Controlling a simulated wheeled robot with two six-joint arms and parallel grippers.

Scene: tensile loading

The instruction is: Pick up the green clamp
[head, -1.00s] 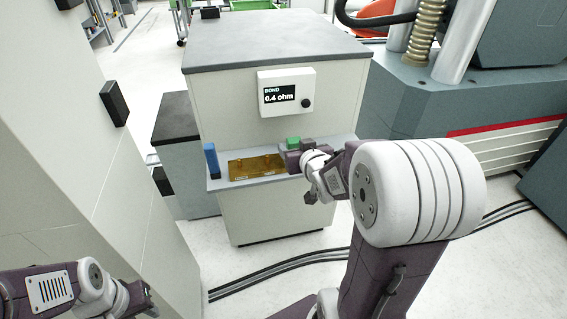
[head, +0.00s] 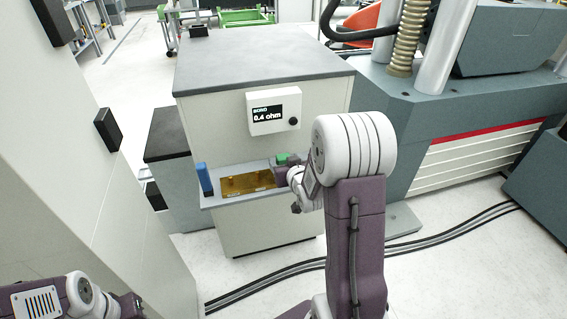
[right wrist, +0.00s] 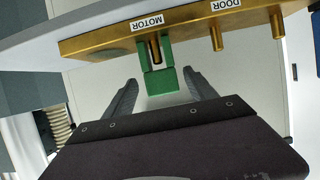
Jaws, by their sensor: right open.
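The green clamp (right wrist: 160,75) sits on the post labelled MOTOR on the brass bar (right wrist: 100,41) in the right wrist view. In the head view the clamp (head: 283,158) shows as a small green block at the right end of the shelf, partly behind my right gripper. My right gripper (right wrist: 160,98) is open, one finger on each side of the clamp's lower end, with gaps on both sides. In the head view my right gripper (head: 281,170) is at the shelf. My left gripper (head: 130,305) is at the bottom left, and its fingers are too small to read.
A blue upright block (head: 204,179) stands at the shelf's left end. A bare post labelled DOOR (right wrist: 215,36) is beside the clamp's post. A meter (head: 274,110) reading 0.4 ohm is on the cabinet above the shelf. Cables (head: 440,232) run along the floor at right.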

